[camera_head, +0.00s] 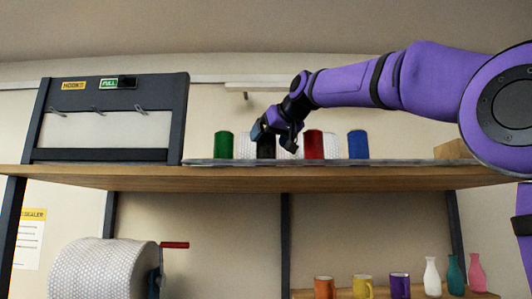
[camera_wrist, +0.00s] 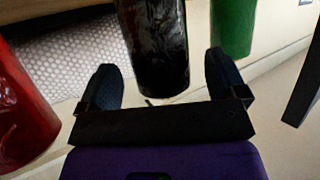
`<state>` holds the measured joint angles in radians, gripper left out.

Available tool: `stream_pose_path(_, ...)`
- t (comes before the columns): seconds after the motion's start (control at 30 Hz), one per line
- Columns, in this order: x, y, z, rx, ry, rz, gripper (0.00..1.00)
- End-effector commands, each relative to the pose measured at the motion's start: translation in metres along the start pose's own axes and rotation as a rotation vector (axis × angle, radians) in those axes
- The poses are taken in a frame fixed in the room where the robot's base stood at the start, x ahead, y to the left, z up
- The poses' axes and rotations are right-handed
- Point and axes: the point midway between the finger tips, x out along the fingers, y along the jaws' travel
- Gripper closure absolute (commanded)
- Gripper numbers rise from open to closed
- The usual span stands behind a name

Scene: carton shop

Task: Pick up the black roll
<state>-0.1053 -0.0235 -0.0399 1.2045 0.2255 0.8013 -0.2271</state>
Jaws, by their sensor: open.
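The black roll (camera_head: 266,147) stands on the upper shelf, partly hidden by my gripper (camera_head: 277,134) in the head view. In the wrist view the black roll (camera_wrist: 155,45) is glossy and upright, and it appears between the two spread fingers of my gripper (camera_wrist: 163,70). Gaps show on both sides of the roll, so the jaws are open and not closed on it. How deep it sits between the fingers I cannot tell.
A green roll (camera_head: 224,145) stands left of the black one; a red roll (camera_head: 313,145) and a blue roll (camera_head: 358,144) stand to the right. A whitish textured roll (camera_wrist: 75,58) lies behind. A dark hook rack (camera_head: 181,110) stands at the left of the shelf.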

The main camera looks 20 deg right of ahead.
Motion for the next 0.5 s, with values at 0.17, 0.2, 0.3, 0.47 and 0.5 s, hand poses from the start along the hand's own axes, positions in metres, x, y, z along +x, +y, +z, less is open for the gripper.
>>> stream_pose_path(0.17, 0.023, -0.001, 0.000, 0.000, 0.000, 0.001, 0.09)
stream_pose_path(0.2, 0.025, -0.001, -0.001, 0.000, 0.001, 0.001, 0.09)
stream_pose_path(0.3, 0.025, -0.001, -0.001, 0.001, 0.001, 0.001, 0.09)
stream_pose_path(0.47, 0.025, -0.001, -0.001, 0.001, 0.001, 0.001, 0.21)
stream_pose_path(0.5, 0.025, -0.001, -0.001, 0.001, 0.001, 0.001, 0.30)
